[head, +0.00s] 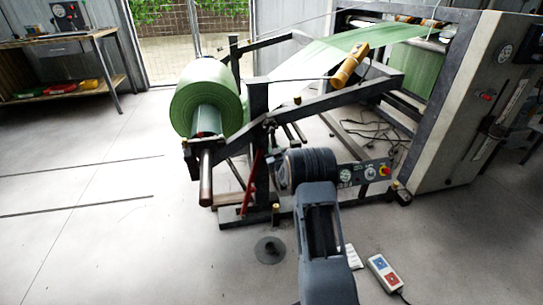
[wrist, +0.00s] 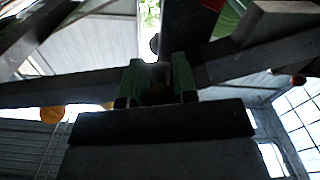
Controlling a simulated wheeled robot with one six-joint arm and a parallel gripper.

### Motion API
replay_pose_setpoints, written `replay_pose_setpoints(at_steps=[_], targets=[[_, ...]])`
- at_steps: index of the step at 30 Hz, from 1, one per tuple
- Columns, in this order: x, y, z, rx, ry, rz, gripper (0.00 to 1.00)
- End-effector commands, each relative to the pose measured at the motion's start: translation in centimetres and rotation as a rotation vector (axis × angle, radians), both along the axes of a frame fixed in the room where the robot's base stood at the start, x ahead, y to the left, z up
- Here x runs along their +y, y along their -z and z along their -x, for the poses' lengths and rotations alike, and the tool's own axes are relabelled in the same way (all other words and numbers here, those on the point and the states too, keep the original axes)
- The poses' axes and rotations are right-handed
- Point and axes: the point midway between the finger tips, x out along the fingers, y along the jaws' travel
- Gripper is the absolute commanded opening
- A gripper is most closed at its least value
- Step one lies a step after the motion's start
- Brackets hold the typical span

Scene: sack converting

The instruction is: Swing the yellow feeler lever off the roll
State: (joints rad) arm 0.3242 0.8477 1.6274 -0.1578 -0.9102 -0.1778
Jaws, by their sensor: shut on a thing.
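In the wrist view, my gripper (wrist: 158,88) has its two green-tinted fingers shut on a small, dark yellowish piece (wrist: 160,94), which looks like part of the yellow feeler lever. Most of that piece is hidden by the fingers and shadow. In the head view, my wrist covers the gripper and whatever it holds. The green roll (head: 207,92) sits on its shaft at the left of the unwind stand; a green edge also shows at the top of the wrist view (wrist: 228,18). I cannot make out where the lever meets the roll.
The dark stand frame (head: 320,102) surrounds my wrist closely. A yellow cylinder (head: 350,65) sits above it beside the green web (head: 365,40). A control box (head: 365,173) is right of my wrist. A red lever (head: 250,183) stands at its left. A pendant (head: 384,273) lies on the floor.

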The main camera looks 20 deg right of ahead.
Motion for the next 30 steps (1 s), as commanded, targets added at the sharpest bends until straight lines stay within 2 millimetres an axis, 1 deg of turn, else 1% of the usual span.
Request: replay_pose_setpoints(at_steps=[7, 19, 20, 27, 30], targets=[[-0.49, -0.14, 0.07, 0.007, 0.002, 0.042, 0.0], [-0.66, -0.23, 0.1, 0.008, 0.004, 0.048, 0.0], [-0.67, -0.23, 0.11, 0.008, 0.004, 0.048, 0.3], [-0.48, -0.18, 0.07, 0.008, 0.001, 0.047, 0.52], [-0.41, -0.15, 0.06, 0.008, 0.0, 0.046, 0.52]])
